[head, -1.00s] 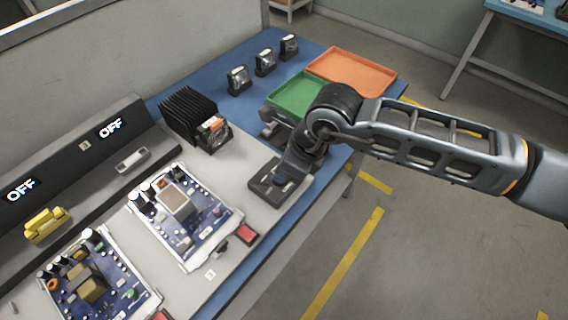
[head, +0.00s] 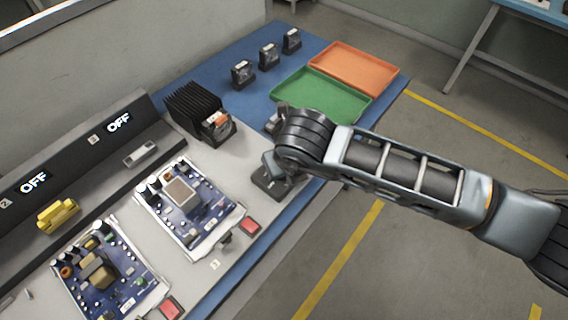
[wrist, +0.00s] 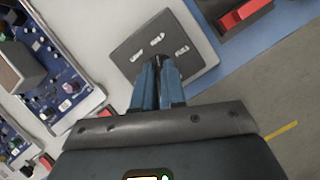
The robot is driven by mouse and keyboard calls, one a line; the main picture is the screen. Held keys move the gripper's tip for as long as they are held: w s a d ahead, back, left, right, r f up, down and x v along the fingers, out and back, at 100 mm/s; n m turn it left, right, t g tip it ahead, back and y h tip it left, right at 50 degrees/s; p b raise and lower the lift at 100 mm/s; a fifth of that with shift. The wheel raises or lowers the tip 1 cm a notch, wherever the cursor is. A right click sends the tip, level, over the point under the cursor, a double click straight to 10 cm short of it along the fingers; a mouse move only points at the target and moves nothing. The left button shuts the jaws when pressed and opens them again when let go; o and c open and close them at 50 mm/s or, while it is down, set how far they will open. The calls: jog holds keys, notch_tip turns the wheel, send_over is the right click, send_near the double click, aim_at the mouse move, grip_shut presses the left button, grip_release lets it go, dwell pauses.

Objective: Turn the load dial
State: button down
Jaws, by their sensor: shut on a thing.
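The load dial is a dark knob (wrist: 157,60) on a square grey plate (wrist: 128,51) with several small white labels. In the wrist view my gripper (wrist: 158,64) points at the plate, and its two blue fingers are shut on the knob, which they mostly hide.
Circuit boards (head: 188,205) lie left of the dial, with a red button (head: 250,225) in front. A dark housing with a red part (wrist: 245,12) is close by in the wrist view. A black finned block (head: 190,108), green tray (head: 345,99) and orange tray (head: 355,68) stand behind.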

jog(key=shift+m, duration=0.3)
dwell(0.4)
jog(key=c, duration=1.2)
grip_release()
jog(key=b+v, duration=0.1)
jog(key=v, duration=0.7)
jog(key=shift+f, duration=0.1)
